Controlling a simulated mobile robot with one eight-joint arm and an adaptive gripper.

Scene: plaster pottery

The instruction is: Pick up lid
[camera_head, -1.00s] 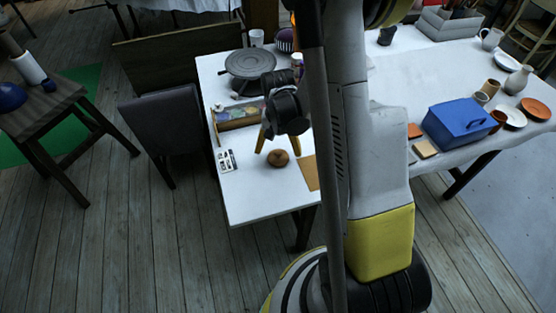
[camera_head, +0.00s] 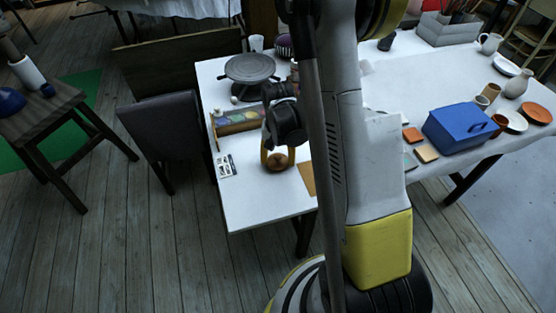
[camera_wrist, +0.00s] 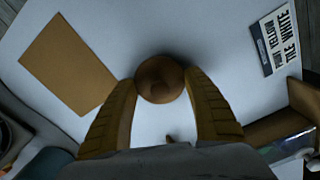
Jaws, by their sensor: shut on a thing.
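The lid (camera_head: 277,162) is a small round brown piece with a knob, near the front of the white table (camera_head: 255,208). In the wrist view the lid (camera_wrist: 160,79) sits between the two yellow-brown fingertips. My gripper (camera_head: 277,157) reaches down from above and is shut on the lid, with one finger on each side of it. In the wrist view my gripper (camera_wrist: 160,88) has its tips at the lid's edges. I cannot tell whether the lid still touches the table. The lid's underside is hidden.
A brown flat sheet (camera_head: 308,178) lies just right of the lid. A printed card (camera_head: 226,166) lies to its left. A wooden box (camera_head: 236,122) and a grey turntable (camera_head: 250,68) stand farther back. A blue toolbox (camera_head: 459,127) is at right. The table's front corner is clear.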

